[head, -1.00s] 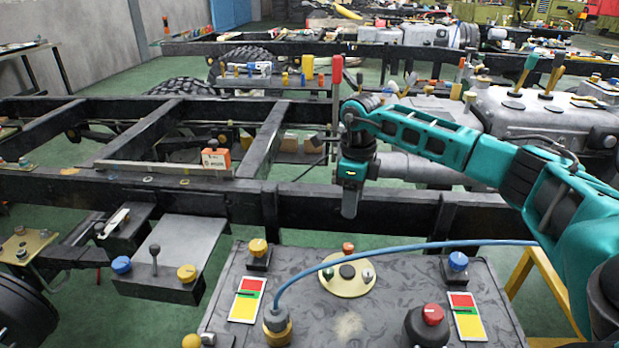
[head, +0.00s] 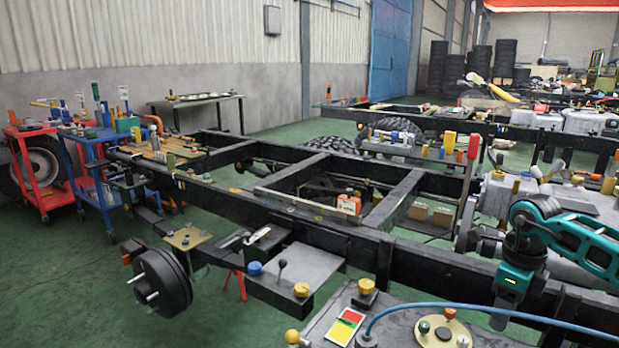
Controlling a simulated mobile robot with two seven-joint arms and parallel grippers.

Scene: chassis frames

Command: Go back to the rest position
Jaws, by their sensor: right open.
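My right gripper (head: 505,305) hangs at the end of my teal right arm (head: 580,243) at the right side of the head view. It points down in front of the black chassis rail (head: 430,262), above the far edge of the dark control table (head: 395,318). I see nothing held in it. Its fingers are small and seen nearly edge-on. My left gripper is not in the head view.
A grey side panel (head: 305,266) with knobs and a brake drum (head: 158,284) stand at the front left. Red (head: 35,172) and blue (head: 98,180) tool carts stand farther left. A blue cable (head: 480,308) arches over the control table. Green floor (head: 80,275) is clear at the lower left.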

